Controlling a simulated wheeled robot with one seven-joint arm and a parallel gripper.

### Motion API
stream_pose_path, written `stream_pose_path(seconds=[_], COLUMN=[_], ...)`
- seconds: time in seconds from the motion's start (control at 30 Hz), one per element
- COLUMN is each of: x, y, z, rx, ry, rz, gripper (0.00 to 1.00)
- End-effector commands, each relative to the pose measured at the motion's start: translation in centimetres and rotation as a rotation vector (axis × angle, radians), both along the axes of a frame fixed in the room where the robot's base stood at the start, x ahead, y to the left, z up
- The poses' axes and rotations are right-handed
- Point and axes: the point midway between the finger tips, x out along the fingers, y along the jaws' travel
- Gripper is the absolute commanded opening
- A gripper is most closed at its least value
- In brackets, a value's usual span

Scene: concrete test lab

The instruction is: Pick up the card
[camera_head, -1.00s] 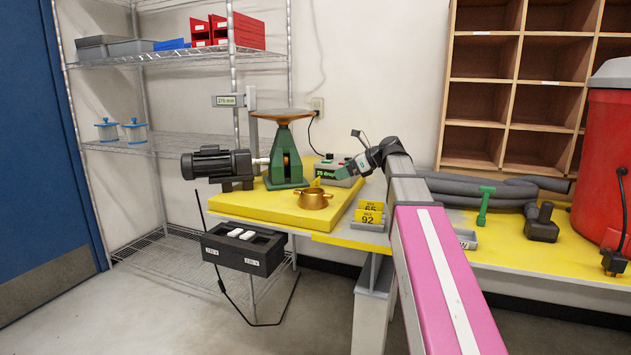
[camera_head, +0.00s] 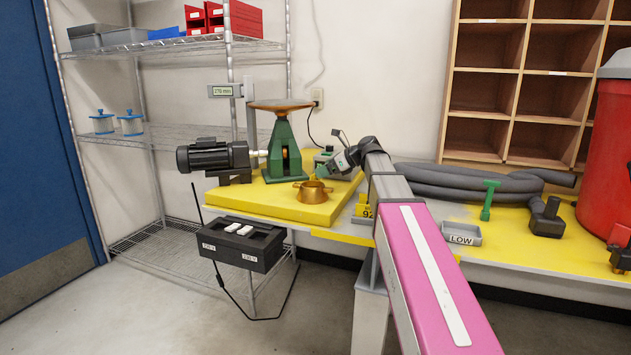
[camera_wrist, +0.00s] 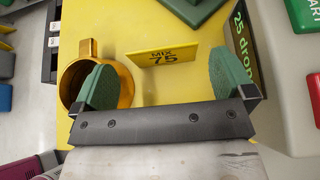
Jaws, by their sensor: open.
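A yellow card reading "MIX 75" (camera_wrist: 163,57) is in the wrist view, above the yellow board (camera_wrist: 165,20). It lies ahead of and between the two green fingertips of my gripper (camera_wrist: 166,80), with a gap to each. The gripper is open and empty. In the head view my gripper (camera_head: 330,170) is at the right part of the yellow board (camera_head: 255,208), behind the brass pot (camera_head: 312,191). I cannot make out the "MIX 75" card clearly in the head view. Another yellow card reading "92" (camera_head: 367,211) stands at the board's right, partly hidden by my arm.
The brass pot (camera_wrist: 128,85) is close by the left finger. A grey box with a green display (camera_wrist: 243,35) stands close to the right finger. A green press stand (camera_head: 287,150) and a motor (camera_head: 215,158) are on the board. A "LOW" tray (camera_head: 461,234) lies right of my arm.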

Motion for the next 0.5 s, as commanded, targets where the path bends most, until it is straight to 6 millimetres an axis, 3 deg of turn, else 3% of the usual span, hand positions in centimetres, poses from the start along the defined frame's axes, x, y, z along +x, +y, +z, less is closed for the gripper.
stream_pose_path(seconds=[0.2, 0.43, 0.47, 0.5], x=[1.0, 1.1, 1.1, 1.1], y=[2.4, 2.5, 2.5, 2.5], z=[-1.5, -1.6, -1.6, -1.6], rx=[0.0, 0.0, 0.0, 0.0], ry=[0.0, 0.0, 0.0, 0.0], rz=[0.001, -0.001, -0.001, -0.001], gripper=[1.0, 1.0, 0.97, 0.84])
